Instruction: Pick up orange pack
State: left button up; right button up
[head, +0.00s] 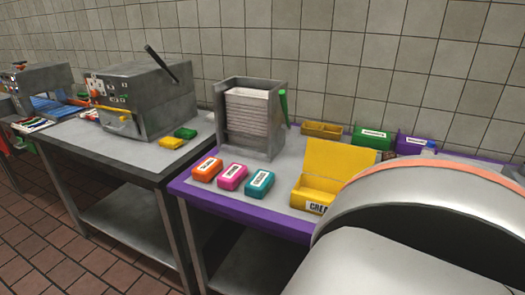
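The orange pack (207,169) lies flat on the purple-edged table, near its left front corner. It has a white label on top and stands apart from the pink pack (232,177) to its right. Nothing touches or covers it. Neither of my grippers shows in the head view. A large pale rounded body with an orange rim fills the lower right and hides that part of the table.
A teal pack (259,184) and an open yellow box (327,172) lie further right. A grey dispenser (252,118) with stacked white sheets stands behind the packs. Green and purple boxes line the wall. A metal table (100,155) with a grey machine (146,99) stands left.

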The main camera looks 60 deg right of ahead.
aim_at(205, 172)
jog(key=z, duration=1.5)
